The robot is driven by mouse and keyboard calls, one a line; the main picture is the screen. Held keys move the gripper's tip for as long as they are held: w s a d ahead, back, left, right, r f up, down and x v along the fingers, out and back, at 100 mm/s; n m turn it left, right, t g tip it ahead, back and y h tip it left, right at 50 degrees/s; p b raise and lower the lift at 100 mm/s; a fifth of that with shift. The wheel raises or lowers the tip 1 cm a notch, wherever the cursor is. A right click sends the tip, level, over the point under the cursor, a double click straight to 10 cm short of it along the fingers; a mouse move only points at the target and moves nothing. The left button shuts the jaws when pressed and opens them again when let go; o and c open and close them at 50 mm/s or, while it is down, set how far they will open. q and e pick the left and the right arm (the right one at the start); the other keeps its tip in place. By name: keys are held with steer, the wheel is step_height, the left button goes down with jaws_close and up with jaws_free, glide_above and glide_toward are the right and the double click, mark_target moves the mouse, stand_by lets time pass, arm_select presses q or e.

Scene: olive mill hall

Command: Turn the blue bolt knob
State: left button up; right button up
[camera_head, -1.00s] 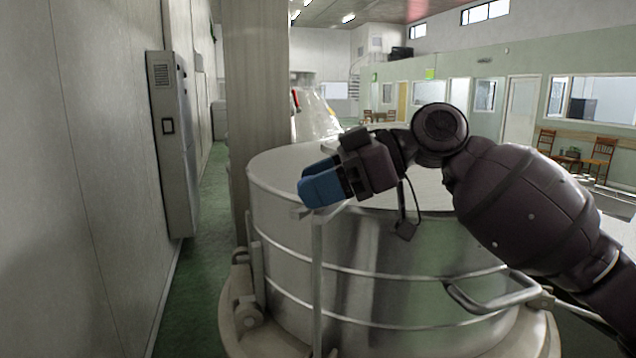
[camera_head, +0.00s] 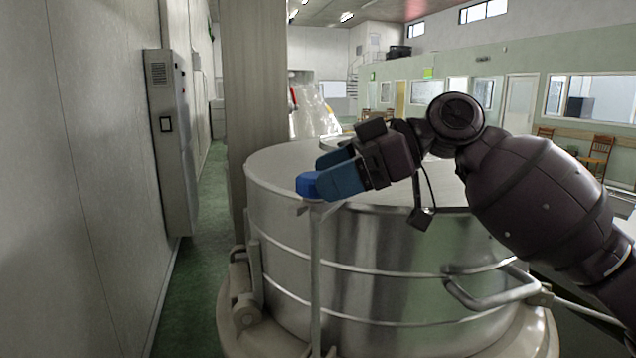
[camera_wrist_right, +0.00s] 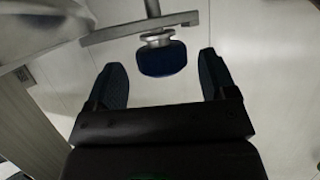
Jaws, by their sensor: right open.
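The blue bolt knob (camera_head: 307,185) sits at the top of a thin vertical metal rod at the front left rim of the large steel vat (camera_head: 390,250). My right gripper (camera_head: 338,172) is open, its blue fingers just right of the knob in the head view. In the right wrist view the dark blue knob (camera_wrist_right: 162,59) lies ahead of the two spread fingertips (camera_wrist_right: 160,68), roughly centred between them, on a short metal stem under a flat bar. Nothing is held. My left gripper is not in view.
A curved metal handle (camera_head: 490,295) sticks out from the vat's front right. A square pillar (camera_head: 254,90) stands behind the vat on the left. A grey wall cabinet (camera_head: 172,140) hangs along the left wall, with a green-floored aisle (camera_head: 205,230) between.

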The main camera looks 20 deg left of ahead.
steer(key=b+v, duration=0.1)
steer(key=v, duration=0.7)
steer(key=shift+d, duration=0.3)
